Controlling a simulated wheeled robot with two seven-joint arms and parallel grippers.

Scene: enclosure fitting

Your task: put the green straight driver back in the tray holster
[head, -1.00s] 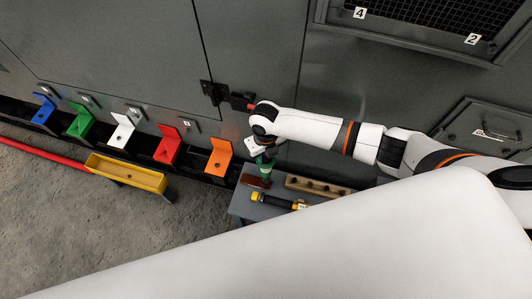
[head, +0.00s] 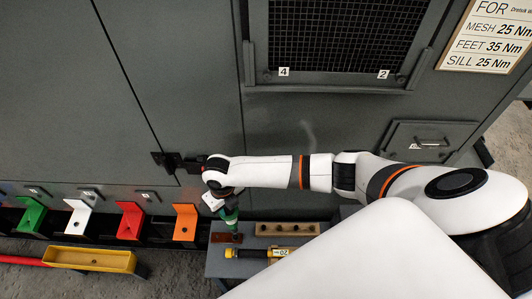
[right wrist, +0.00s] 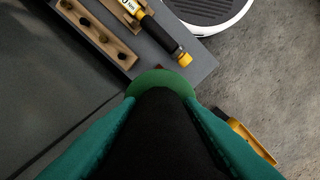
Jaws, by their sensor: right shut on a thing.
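The green straight driver (head: 230,214) is held upright in my right gripper (head: 226,197), which is shut on it. Its lower end is just above or at a reddish-brown block (head: 219,238) on the left part of the grey tray (head: 222,263); I cannot tell whether they touch. I cannot tell for certain that this block is the holster. My left gripper is not in view.
A wooden block with several holes (head: 287,229) and a yellow-and-black tool (head: 250,253) lie on the tray. Coloured brackets, including an orange one (head: 186,222), line the enclosure's foot. A yellow bin (head: 90,259) stands left on the floor. The grey enclosure wall is close behind.

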